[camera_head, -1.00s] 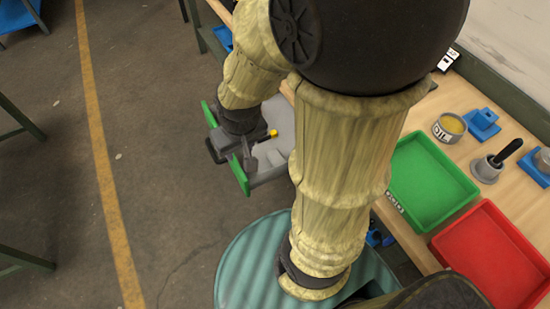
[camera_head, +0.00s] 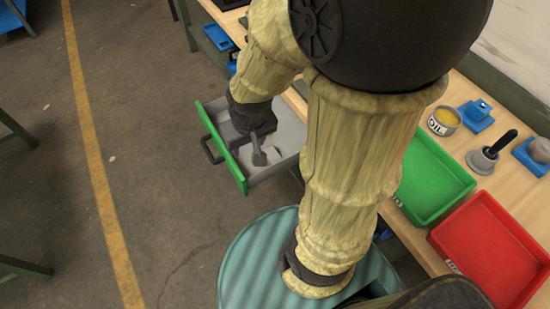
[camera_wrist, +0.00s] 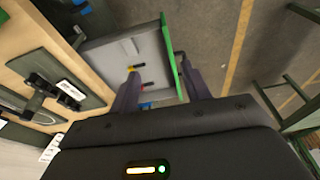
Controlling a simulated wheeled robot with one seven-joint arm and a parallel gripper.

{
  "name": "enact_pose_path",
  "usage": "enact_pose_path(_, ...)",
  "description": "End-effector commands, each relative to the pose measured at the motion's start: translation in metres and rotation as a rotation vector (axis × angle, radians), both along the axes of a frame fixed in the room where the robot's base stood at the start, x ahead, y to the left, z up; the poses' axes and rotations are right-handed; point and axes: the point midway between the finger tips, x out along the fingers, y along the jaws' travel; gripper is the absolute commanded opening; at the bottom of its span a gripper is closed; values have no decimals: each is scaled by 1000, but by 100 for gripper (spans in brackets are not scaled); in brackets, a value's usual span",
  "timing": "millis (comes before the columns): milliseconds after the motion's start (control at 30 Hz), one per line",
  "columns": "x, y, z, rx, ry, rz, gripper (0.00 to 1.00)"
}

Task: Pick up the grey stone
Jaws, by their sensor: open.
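A rounded grey object, which looks like the grey stone (camera_head: 539,150), sits in a blue holder on the bench at the right edge of the head view. My gripper (camera_head: 259,155) is far to its left, over an open grey drawer with a green front (camera_head: 221,150). In the wrist view the open, empty gripper (camera_wrist: 160,64) has its fingers apart over the drawer. A small pale grey piece (camera_wrist: 130,47) shows inside the drawer; I cannot tell what it is.
The floor to the left is open.

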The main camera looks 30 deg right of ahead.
Motion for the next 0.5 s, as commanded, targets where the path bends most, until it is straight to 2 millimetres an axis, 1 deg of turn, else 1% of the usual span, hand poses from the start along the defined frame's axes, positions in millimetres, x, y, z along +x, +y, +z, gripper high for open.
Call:
enact_pose_path(33,2,-1,-3,-1,2,0,58)
enact_pose_path(67,4,-2,-5,-3,5,0,64)
enact_pose_path(100,7,-4,-9,-5,10,1,66)
enact_pose_path(167,15,-8,-19,-11,22,4,66)
enact_pose_path(267,35,-21,-42,-23,56,11,66)
enact_pose_path(367,61,-42,-73,-32,101,18,66)
enact_pose_path(400,72,-51,-85,-33,120,22,66)
enact_pose_path(467,88,-67,-104,-32,148,26,66)
enact_pose_path(500,97,-78,-117,-30,165,30,66)
